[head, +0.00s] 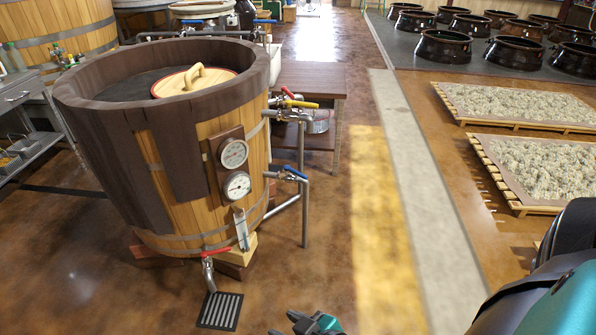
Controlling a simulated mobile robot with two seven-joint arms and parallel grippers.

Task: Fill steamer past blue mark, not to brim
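The steamer appears to be the large wooden vat (185,150) with a dark rim at the left. A round wooden lid (205,82) with a handle lies inside its mouth; the rest of the inside is dark, and I see no water level or blue mark. Two dials (235,170) sit on its front. Its right side has a yellow-handled valve (300,104), a red handle (288,92) and a blue-handled valve (294,172). A red-handled tap (215,251) is low in front. My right gripper (290,322) is partly visible at the bottom edge, away from the vat; its opening is unclear. My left gripper is out of view.
A floor drain (220,310) lies below the tap. A dark table (308,82) stands behind the pipes. Steel shelving (28,110) is at left. Sunken jars (443,46) and grain trays (540,165) are at right. Floor in the middle is clear.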

